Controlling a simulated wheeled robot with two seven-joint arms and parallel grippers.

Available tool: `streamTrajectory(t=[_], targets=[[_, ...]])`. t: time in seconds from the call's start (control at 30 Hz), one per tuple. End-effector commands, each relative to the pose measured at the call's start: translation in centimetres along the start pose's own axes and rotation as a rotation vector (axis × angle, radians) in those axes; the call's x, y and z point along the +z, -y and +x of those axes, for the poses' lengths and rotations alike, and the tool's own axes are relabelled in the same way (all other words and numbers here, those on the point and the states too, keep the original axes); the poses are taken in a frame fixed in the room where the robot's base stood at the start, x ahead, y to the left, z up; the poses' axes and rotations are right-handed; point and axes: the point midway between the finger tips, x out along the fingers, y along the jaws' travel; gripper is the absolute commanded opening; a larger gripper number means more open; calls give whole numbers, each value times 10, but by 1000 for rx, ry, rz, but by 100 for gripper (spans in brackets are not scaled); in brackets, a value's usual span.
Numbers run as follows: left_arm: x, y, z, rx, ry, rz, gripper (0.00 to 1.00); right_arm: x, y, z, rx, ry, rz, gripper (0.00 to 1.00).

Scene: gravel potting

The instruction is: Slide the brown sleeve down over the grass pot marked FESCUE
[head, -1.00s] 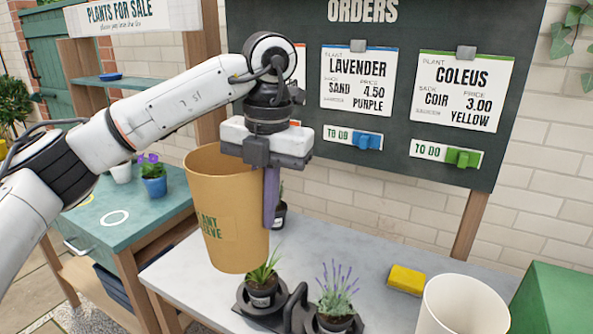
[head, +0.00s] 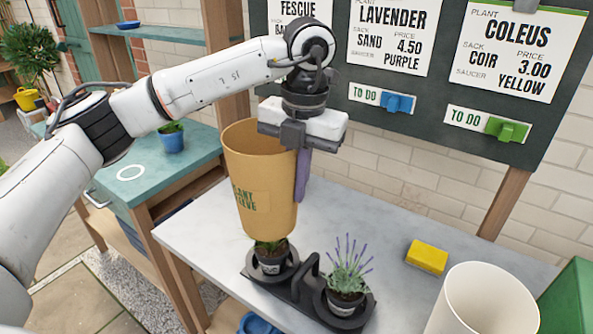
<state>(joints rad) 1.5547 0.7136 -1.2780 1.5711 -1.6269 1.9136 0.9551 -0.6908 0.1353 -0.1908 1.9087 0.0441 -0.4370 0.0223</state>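The brown sleeve (head: 257,190) is a tall, tapered open cup with green print. My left gripper (head: 302,172) is shut on its right wall near the rim and holds it upright. The sleeve's lower end is just above the grass pot (head: 270,262), a small dark pot with a pale label in the left ring of a black carrier (head: 292,290). The sleeve hides most of the grass, and the label's word is too small to read. A lavender pot (head: 346,290) stands in the carrier's right ring. My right gripper is not in view.
A yellow sponge (head: 427,257) and a large white container (head: 485,302) are on the right of the grey table (head: 400,225). An order board (head: 400,120) stands behind. A green side table (head: 180,165) is at the left.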

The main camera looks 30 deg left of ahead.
Motion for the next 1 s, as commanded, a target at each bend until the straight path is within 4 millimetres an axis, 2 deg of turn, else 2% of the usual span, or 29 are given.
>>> streamTrajectory(t=[0.03,0.3,1.0], targets=[[0,0,9,0,0,-1,0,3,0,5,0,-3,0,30],[0,2,37,0,0,-1,0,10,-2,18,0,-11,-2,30],[0,8,102,-1,1,0,0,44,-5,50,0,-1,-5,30]])
